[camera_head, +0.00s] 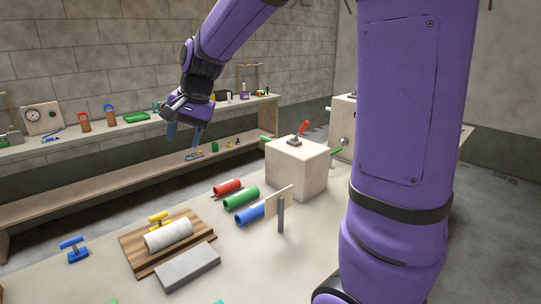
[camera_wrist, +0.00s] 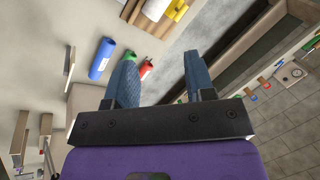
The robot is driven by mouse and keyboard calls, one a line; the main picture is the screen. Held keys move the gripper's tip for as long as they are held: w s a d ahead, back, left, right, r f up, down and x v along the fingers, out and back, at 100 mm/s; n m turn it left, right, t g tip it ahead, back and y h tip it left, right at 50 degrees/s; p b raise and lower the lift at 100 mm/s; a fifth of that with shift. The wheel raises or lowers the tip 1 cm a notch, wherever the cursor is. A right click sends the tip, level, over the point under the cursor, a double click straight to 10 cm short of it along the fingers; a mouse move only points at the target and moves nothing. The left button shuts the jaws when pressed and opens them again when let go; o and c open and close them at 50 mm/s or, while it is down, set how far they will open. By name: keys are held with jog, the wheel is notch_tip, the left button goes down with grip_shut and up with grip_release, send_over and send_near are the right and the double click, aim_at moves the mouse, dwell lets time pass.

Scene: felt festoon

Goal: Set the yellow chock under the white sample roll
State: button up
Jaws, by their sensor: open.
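The white sample roll (camera_head: 168,236) lies on a striped wooden board (camera_head: 136,249) on the near table. The yellow chock (camera_head: 158,217) is just behind the roll on the board, its lower part hidden by the roll; I cannot tell whether they touch. In the wrist view, the roll (camera_wrist: 155,9) and yellow chock (camera_wrist: 177,10) show at the top edge, partly cut off. My gripper (camera_head: 185,134) is open and empty, high above and behind the board, with its fingers pointing down. Its spread fingers (camera_wrist: 160,62) also show in the wrist view.
A blue handled piece (camera_head: 74,249) stands left of the board and a grey block (camera_head: 188,267) in front. Red (camera_head: 228,187), green (camera_head: 241,198) and blue (camera_head: 251,215) cylinders lie to the right, near an upright post (camera_head: 281,214) and a pale box (camera_head: 297,166). A shelf bench (camera_head: 70,155) runs behind.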

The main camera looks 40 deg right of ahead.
jog(key=s+d+r+n+t+h, duration=0.1)
jog(key=s+n, duration=0.3)
jog(key=s, duration=0.9)
jog(key=s+d+r+n+h, duration=0.1)
jog(key=s+n, duration=0.3)
jog(key=s, duration=0.9)
jog(key=shift+s+d+r+t+h, duration=0.3)
jog(key=shift+s+r+t, duration=0.1)
